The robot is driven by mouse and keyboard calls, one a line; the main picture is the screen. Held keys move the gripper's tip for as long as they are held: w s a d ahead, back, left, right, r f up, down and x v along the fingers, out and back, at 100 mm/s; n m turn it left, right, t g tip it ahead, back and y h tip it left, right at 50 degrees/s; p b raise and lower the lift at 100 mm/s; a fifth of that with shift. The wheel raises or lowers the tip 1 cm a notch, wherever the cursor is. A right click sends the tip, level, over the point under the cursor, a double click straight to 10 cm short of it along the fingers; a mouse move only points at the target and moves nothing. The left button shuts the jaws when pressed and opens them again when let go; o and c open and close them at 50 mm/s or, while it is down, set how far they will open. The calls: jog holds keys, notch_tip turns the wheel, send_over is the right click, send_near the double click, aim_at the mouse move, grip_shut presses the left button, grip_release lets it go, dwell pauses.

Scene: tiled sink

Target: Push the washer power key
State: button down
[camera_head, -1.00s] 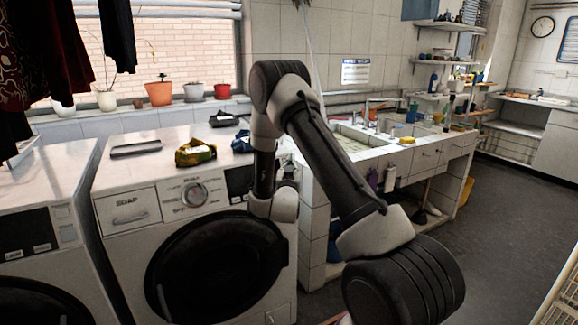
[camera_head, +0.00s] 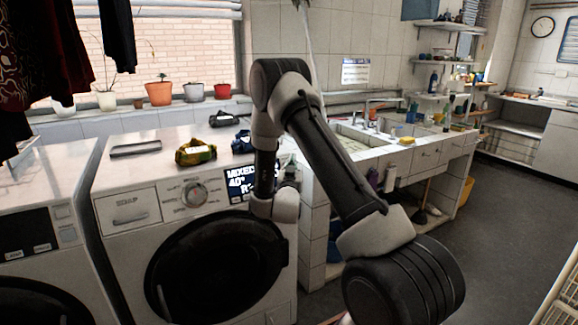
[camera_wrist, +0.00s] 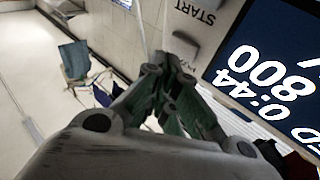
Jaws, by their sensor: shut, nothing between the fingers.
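The white washer (camera_head: 165,165) stands in the middle left of the head view, with a round dial and a dark door. Its display (camera_head: 238,183) is lit with white text, and the lit display (camera_wrist: 270,80) also shows in the wrist view, reading 0:44 and 800. My gripper (camera_wrist: 172,62) is shut and empty, its fingertips at a grey key (camera_wrist: 186,46) whose label is partly hidden. I cannot tell whether they touch. The START key (camera_wrist: 205,8) lies beyond it.
A yellow-green cloth (camera_head: 196,152) and a blue cloth (camera_head: 242,142) lie on the washer top. A second machine (camera_head: 40,220) stands close at left. The tiled sink counter (camera_head: 405,158) stands at right.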

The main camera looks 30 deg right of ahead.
jog(key=shift+s, duration=0.1)
jog(key=s, duration=0.1)
jog(key=s+r, duration=0.1)
jog(key=s, duration=0.1)
jog(key=s+r, duration=0.1)
jog(key=s, duration=0.1)
jog(key=shift+s+d, duration=0.1)
jog(key=shift+s, duration=0.15)
dwell(0.3)
